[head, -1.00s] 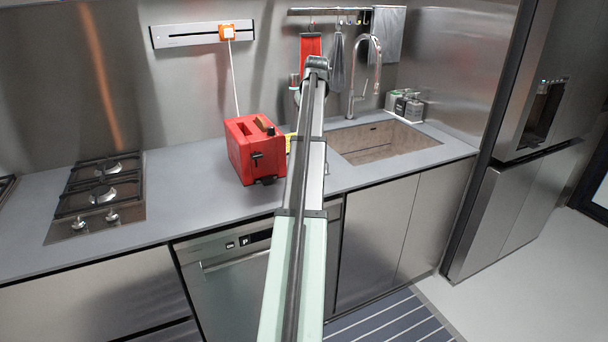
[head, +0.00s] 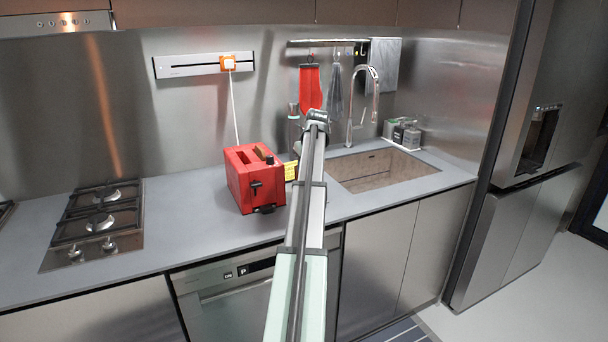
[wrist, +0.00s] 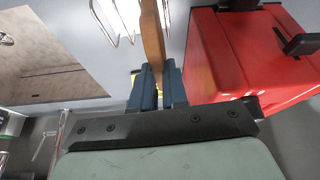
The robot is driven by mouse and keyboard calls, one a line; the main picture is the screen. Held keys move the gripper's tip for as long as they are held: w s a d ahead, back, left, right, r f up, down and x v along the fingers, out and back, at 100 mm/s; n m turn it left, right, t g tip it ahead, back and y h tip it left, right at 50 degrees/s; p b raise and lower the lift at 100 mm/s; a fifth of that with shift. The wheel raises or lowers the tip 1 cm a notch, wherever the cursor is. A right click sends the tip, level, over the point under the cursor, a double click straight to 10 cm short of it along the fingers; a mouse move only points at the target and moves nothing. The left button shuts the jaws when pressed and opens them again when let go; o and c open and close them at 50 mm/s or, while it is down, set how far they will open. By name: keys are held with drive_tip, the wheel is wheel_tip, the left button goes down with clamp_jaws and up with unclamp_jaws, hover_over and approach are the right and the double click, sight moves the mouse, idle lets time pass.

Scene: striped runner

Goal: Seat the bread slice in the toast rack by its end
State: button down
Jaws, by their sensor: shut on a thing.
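In the wrist view my gripper (wrist: 160,70) has two dark blue fingers closed on the bread slice (wrist: 152,32). The slice shows as a narrow brown strip, edge-on, reaching up past the fingertips. The toast rack (wrist: 115,22) appears as bright wire loops at the top, just left of the slice. Part of the rack is cut off by the frame edge, and I cannot tell whether the slice touches it. In the head view my arm hides the gripper's fingers, the slice and the rack.
The red toaster (head: 255,180) stands on the counter left of my arm and close right of the fingers in the wrist view (wrist: 250,60). A yellow object (head: 291,171) sits beside it. The sink (head: 375,170) lies to the right, the hob (head: 100,220) far left.

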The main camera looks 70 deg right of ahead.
drive_tip(key=shift+f, duration=1.5)
drive_tip(key=c, duration=1.1)
unclamp_jaws()
drive_tip(key=shift+c, duration=0.2)
drive_tip(key=v, duration=1.2)
drive_tip(key=shift+w, duration=0.1)
